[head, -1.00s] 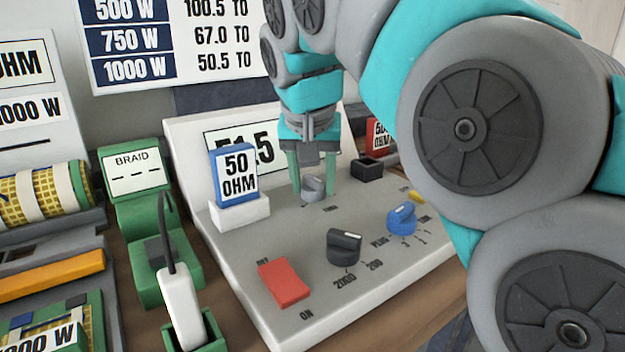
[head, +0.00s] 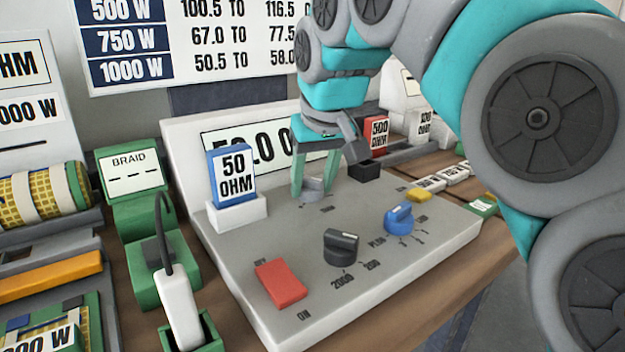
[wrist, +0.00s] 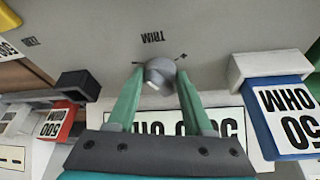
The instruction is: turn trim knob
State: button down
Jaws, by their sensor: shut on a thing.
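The grey trim knob (head: 312,187) sits on the sloping top of the grey meter box (head: 290,235). It also shows in the wrist view (wrist: 159,72), under the upside-down TRIM label. My gripper (head: 313,184) points down, with its green fingers on either side of the knob and shut on it. In the wrist view my gripper (wrist: 160,76) has a fingertip against each side of the knob. The display (head: 240,145) behind is partly hidden by my gripper and the blue block; it appears to read 50.0 OHM.
A blue 50 OHM block (head: 231,177) stands in a white holder left of the knob. A red switch (head: 281,284), black knob (head: 341,246) and blue knob (head: 399,219) are in front. A black socket (head: 364,172) and red 500 OHM block (head: 377,136) lie to the right.

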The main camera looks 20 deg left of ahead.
jog(key=shift+c, duration=1.5)
grip_release()
jog(key=shift+r, duration=0.1)
jog(key=v, duration=0.7)
jog(key=shift+r, duration=0.3)
jog(key=shift+s+d, duration=0.15)
jog(key=shift+s, duration=0.05)
